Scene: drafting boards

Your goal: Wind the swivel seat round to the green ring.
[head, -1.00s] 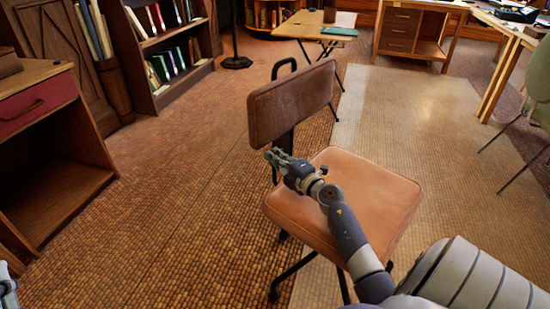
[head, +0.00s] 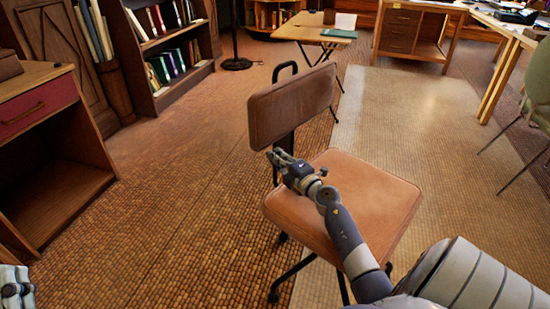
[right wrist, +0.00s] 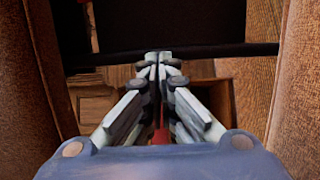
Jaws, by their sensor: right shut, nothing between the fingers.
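The swivel seat is a brown leather chair with a square seat pad (head: 375,195), a backrest (head: 290,103) and dark metal legs. The backrest stands at the far left side of the pad. My right gripper (head: 273,155) is shut and empty, low beside the backrest's lower edge and over the pad's far left corner. In the right wrist view its fingertips (right wrist: 158,58) meet in front of a dark bar, with brown surfaces on both sides. I cannot tell whether they touch the chair. No green ring shows.
A wooden desk with a red drawer (head: 35,105) stands at left, and a bookcase (head: 170,55) behind it. A small folding table (head: 300,30) is beyond the chair. A green chair (head: 537,85) stands at right. Floor left of the seat is clear.

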